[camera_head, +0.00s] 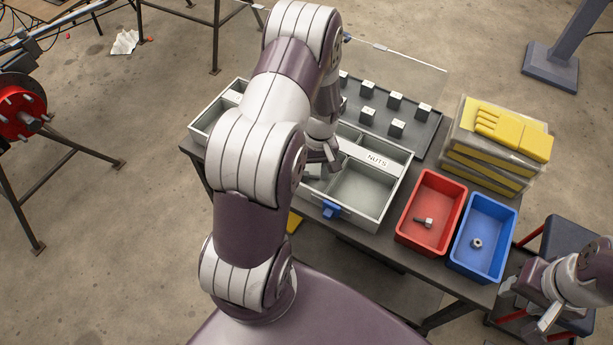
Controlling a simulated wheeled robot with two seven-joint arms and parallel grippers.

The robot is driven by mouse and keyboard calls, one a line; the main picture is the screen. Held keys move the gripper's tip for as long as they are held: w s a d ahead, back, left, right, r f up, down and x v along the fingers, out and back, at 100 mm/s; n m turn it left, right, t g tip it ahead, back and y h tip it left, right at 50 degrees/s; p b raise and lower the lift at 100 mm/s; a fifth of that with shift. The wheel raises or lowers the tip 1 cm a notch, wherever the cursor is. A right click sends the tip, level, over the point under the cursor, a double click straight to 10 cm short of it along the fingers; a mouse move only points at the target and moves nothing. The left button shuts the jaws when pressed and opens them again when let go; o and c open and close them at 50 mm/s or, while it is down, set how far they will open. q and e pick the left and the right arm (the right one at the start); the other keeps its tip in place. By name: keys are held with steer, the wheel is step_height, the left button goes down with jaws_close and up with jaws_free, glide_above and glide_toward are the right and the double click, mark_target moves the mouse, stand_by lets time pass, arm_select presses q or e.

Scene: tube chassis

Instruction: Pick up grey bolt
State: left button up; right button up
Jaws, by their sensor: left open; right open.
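A grey bolt (424,222) lies in the red bin (404,238) on the right part of the table. My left gripper (325,162) is open and points down at the grey open tray (376,219), over its left compartment. Small grey pieces (311,174) show under it in that compartment; they are partly hidden by my arm, and I cannot tell their shape. My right gripper (541,312) is open and empty at the lower right, beyond the table's edge, apart from the bins.
A blue bin (460,258) with a grey nut (476,243) stands beside the red bin. Behind is a dark board (420,135) with several metal blocks. Yellow gloves (515,132) lie on a box at right.

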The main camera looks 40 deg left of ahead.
arm_select(q)
steer(key=c, duration=0.8)
steer(key=shift+r, duration=0.1)
